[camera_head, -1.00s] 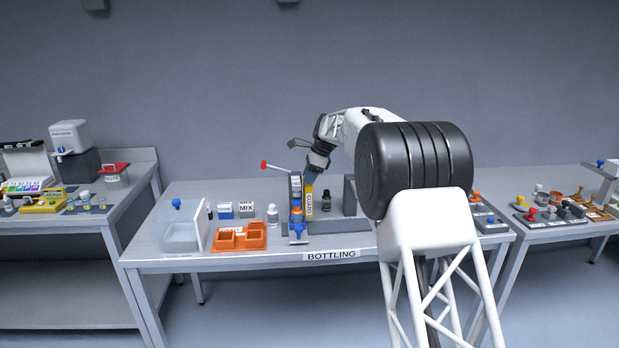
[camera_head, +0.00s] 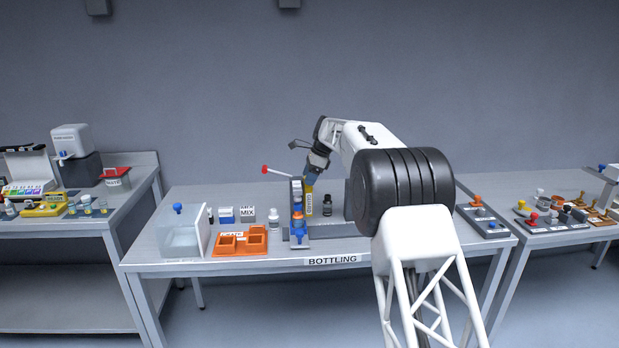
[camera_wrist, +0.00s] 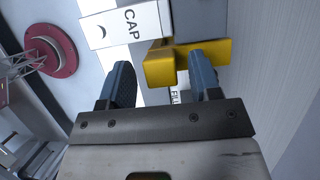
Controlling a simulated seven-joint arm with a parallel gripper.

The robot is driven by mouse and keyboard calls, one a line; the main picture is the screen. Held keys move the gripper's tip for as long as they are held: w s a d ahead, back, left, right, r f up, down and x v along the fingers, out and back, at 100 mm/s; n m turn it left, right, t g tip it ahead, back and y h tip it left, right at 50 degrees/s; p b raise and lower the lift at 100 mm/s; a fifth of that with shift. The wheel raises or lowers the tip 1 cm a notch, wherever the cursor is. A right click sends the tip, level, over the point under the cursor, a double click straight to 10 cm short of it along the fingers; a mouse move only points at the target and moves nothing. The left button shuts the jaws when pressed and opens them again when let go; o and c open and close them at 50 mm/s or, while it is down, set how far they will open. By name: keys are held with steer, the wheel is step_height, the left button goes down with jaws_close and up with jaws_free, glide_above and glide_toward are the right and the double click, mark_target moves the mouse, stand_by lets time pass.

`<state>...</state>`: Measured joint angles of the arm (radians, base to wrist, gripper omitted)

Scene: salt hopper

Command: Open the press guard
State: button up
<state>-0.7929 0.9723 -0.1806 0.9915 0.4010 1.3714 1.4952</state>
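The press guard is a yellow piece (camera_head: 309,204) with a "GUARD" label, standing upright beside the press (camera_head: 297,205) on the bottling table. In the wrist view its yellow bracket-shaped part (camera_wrist: 205,54) lies just ahead of my fingertips. My gripper (camera_head: 309,180) points down at the top of the guard in the head view. In the wrist view my gripper (camera_wrist: 160,80) is open, its two blue fingers wide apart. The right finger overlaps the yellow part in the picture; I cannot tell whether they touch.
A red-knobbed lever (camera_head: 265,169) sticks out left of the press. A white "CAP" label (camera_wrist: 125,23) is close beyond the fingers. A dark bottle (camera_head: 326,203) stands right of the guard. An orange tray (camera_head: 240,252) and a clear bin (camera_head: 180,243) are at left.

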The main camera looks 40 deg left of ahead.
steer(key=shift+r, duration=0.15)
steer(key=v, duration=0.7)
steer(key=shift+r, duration=0.25)
steer(key=shift+w+d, duration=0.15)
stand_by(0.5)
